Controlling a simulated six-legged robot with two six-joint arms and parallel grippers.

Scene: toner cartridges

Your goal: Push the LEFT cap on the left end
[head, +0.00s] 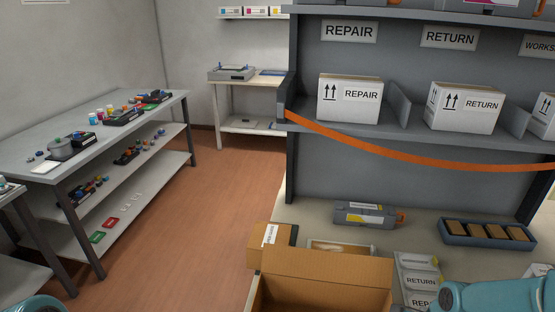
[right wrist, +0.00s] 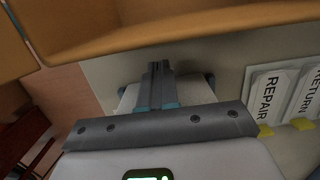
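A grey toner cartridge (head: 362,215) with a pale yellow label lies on the bench in the head view. Its right end shows an orange part (head: 400,216); its left end is plain grey, and I cannot make out a separate left cap. In the right wrist view my right gripper (right wrist: 160,68) has its dark fingers together with nothing visible between them. It is near the open cardboard box, and the cartridge does not show there. A teal part of my right arm is at the head view's lower right. My left gripper is out of view.
An open cardboard box (head: 325,268) stands in front of the cartridge. A blue tray (head: 447,237) of brown blocks is to its right. REPAIR and RETURN labels (head: 420,282) lie in front. An orange strap (head: 400,151) crosses the shelf above.

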